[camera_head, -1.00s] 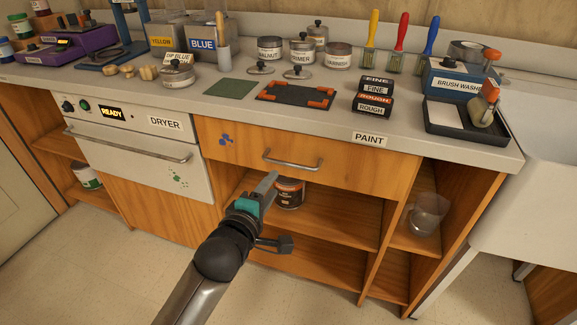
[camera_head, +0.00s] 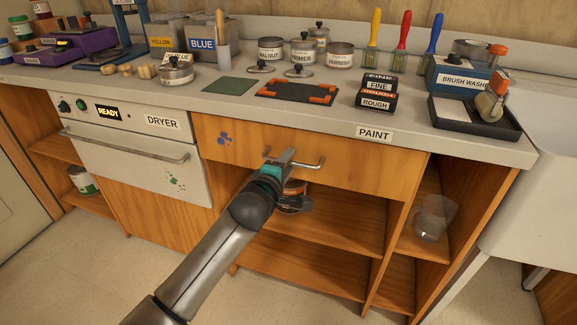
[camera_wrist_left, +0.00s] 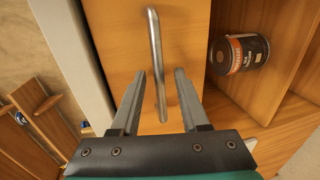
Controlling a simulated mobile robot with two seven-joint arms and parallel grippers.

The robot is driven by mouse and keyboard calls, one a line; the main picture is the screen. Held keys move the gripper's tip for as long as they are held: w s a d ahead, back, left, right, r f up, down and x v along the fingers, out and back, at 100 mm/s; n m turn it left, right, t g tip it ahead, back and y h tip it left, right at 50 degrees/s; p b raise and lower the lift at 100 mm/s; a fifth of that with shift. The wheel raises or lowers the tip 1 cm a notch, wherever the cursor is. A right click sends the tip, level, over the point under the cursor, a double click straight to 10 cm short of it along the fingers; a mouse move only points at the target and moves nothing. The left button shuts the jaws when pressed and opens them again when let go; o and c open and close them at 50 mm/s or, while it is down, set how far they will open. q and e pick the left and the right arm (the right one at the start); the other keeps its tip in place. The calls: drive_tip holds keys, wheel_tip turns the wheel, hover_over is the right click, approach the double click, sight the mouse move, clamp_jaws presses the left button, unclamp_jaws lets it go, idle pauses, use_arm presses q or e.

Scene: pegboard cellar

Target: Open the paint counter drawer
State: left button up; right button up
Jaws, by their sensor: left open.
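The paint counter drawer (camera_head: 350,170) is a wide wooden front under the counter edge, by the PAINT label. It looks flush with the counter. Its metal bar handle (camera_head: 312,165) shows across the front, partly covered by my left gripper (camera_head: 286,156). That gripper is at the handle with its fingers open. In the left wrist view, the handle (camera_wrist_left: 154,40) runs lengthwise, and its near end shows between the two open fingers (camera_wrist_left: 160,76). I cannot tell whether they touch it. My right gripper is not in view.
The dryer (camera_head: 130,155) with its own bar handle is left of the drawer. Open shelves lie below; a labelled can (camera_wrist_left: 240,53) stands there behind my gripper, and a clear jug (camera_head: 432,218) is at right. The counter (camera_head: 235,107) holds jars, brushes and trays.

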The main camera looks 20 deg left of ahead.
use_arm(q)
drive_tip(key=shift+w, duration=0.3)
clamp_jaws()
idle(0.3)
drive_tip(key=shift+f, duration=0.1)
idle(1.0)
